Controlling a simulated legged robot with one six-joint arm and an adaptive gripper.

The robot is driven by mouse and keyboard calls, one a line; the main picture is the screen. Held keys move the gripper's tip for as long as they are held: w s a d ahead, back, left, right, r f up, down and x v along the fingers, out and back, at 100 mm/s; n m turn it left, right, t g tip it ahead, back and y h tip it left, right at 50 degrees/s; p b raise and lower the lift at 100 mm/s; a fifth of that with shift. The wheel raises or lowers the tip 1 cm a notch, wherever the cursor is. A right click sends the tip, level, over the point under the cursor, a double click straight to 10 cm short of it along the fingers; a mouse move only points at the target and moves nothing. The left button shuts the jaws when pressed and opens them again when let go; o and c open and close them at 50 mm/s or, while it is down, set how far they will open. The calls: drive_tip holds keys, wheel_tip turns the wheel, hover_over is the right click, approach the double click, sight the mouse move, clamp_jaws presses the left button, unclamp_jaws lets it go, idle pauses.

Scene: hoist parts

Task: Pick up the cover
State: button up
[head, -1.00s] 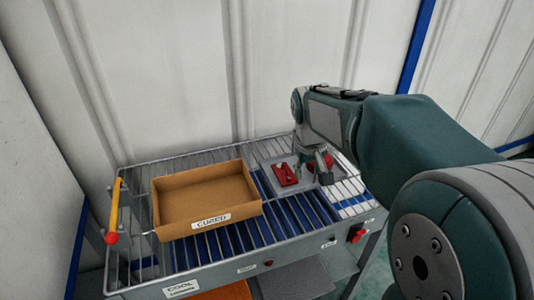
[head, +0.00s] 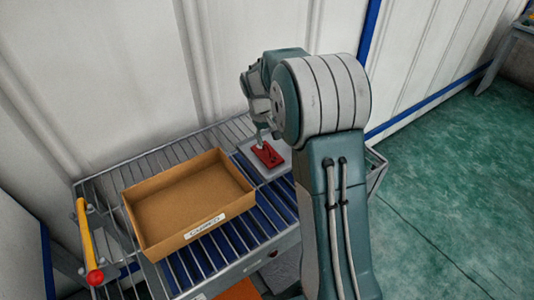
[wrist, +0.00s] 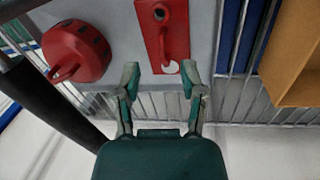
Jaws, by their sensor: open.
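A flat red plate with holes, which I take to be the cover (wrist: 167,38), lies on a light grey sheet on the rack. In the head view the cover (head: 267,154) shows below my wrist. In the wrist view my gripper (wrist: 160,78) is open, its two fingertips on either side of the cover's near end. I cannot tell how high the fingertips are above it. Nothing is held. In the head view my wrist and arm hide the fingers and part of the sheet.
A round red part (wrist: 82,50) with a loop lies left of the cover in the wrist view. A yellow handle (head: 86,240) rises at the rack's left end.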

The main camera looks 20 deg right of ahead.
sight(268, 148)
wheel_tip(268, 148, down, 5)
drive_tip(key=shift+w, duration=0.1)
drive_tip(key=shift+d+f, duration=0.2)
drive_tip(key=shift+f, duration=0.1)
clamp_jaws()
